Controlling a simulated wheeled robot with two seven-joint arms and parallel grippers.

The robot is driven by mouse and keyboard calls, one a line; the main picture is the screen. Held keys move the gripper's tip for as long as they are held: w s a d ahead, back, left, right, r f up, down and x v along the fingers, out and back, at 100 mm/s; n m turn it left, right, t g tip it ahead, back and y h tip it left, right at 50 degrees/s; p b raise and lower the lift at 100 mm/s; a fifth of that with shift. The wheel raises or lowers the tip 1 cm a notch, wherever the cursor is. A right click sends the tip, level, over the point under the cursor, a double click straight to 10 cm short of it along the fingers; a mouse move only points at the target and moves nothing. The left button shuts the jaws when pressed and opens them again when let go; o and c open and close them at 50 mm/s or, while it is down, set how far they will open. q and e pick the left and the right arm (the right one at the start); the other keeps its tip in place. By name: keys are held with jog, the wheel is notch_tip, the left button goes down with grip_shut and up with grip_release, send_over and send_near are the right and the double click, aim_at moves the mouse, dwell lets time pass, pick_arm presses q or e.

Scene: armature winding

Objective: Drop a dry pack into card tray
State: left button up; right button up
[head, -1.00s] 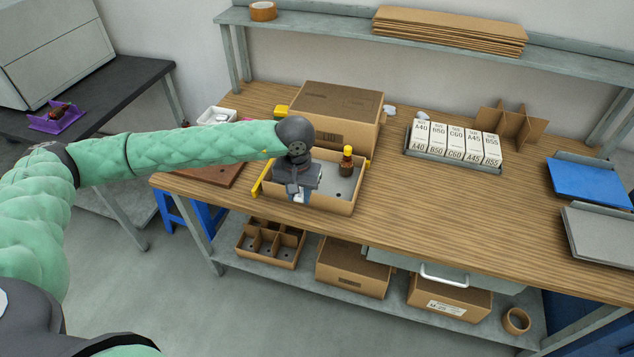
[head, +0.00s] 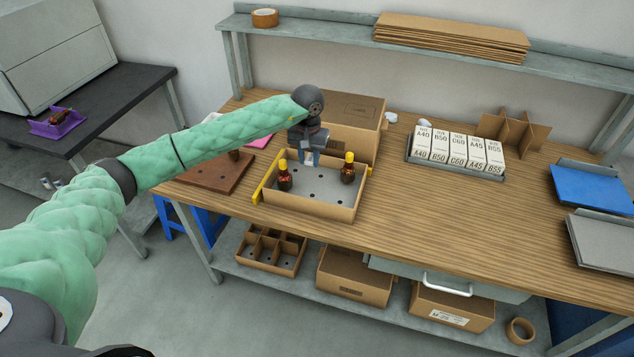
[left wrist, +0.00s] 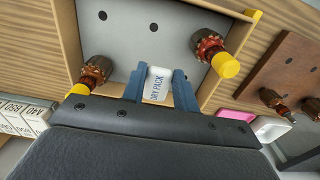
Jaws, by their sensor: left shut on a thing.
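The card tray (head: 325,205) is a shallow cardboard box with a grey, holed floor on the workbench. Two armatures with yellow ends stand in it, one at left (head: 284,176) and one at right (head: 347,168). My left gripper (head: 309,162) is over the tray's back part, fingers pointing down. In the left wrist view its blue fingers are shut on a small white dry pack (left wrist: 158,84) with "DRY PACK" lettering. The tray floor (left wrist: 125,45) shows beyond the pack. The pack is hard to make out in the head view. My right gripper is not in view.
A closed cardboard box (head: 350,120) stands right behind the tray. A brown holed board (head: 215,172) lies left of it. A rack of white labelled cartons (head: 458,150) stands to the right. The bench front right of the tray is clear.

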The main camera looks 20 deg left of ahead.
aim_at(309, 165)
pick_arm(q)
notch_tip(309, 165, down, 5)
jog(key=shift+r+p, duration=0.1)
jog(key=shift+p, duration=0.2)
jog(key=shift+f, duration=0.35)
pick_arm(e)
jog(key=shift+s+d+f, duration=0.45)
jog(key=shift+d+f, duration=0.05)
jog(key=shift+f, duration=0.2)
pick_arm(q)
jog(key=o, duration=1)
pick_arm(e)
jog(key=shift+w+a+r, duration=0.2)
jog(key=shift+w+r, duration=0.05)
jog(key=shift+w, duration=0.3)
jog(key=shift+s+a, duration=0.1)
